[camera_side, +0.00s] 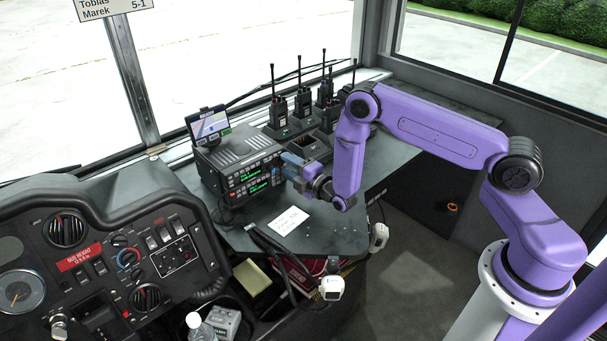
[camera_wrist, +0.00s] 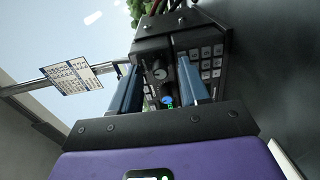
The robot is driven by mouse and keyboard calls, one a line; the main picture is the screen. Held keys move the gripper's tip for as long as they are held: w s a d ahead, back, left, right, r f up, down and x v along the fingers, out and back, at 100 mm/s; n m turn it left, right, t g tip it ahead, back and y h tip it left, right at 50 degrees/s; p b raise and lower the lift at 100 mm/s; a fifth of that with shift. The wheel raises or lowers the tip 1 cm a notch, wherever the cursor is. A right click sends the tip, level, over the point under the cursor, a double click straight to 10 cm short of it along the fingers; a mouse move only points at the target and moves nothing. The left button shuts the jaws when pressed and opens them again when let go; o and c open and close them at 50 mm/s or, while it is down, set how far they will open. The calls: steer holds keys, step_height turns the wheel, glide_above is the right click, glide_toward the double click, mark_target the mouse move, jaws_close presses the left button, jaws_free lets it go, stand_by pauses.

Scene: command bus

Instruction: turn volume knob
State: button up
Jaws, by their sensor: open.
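My gripper (camera_side: 286,166) is at the right end of that front. In the wrist view the radio (camera_wrist: 207,45) is seen close up, with a keypad. A round knob (camera_wrist: 160,73) shows between the two blue-grey fingers of my gripper (camera_wrist: 158,66). The fingers are apart, with the knob in the gap. I cannot tell whether either finger touches it. In the side view my gripper hides that part of the front.
A small screen (camera_side: 209,125) stands on top of the radio. Several handheld radios (camera_side: 303,102) with upright antennas stand in chargers behind my gripper. A white note (camera_side: 289,220) lies on the counter (camera_side: 338,232) in front. The dashboard (camera_side: 110,265) is at the lower left.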

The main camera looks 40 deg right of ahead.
steer(key=s, duration=1.4)
steer(key=shift+s+d+r, duration=0.1)
steer(key=shift+d, duration=0.15)
steer(key=shift+s+d+r, duration=0.1)
steer(key=shift+s, duration=1.4)
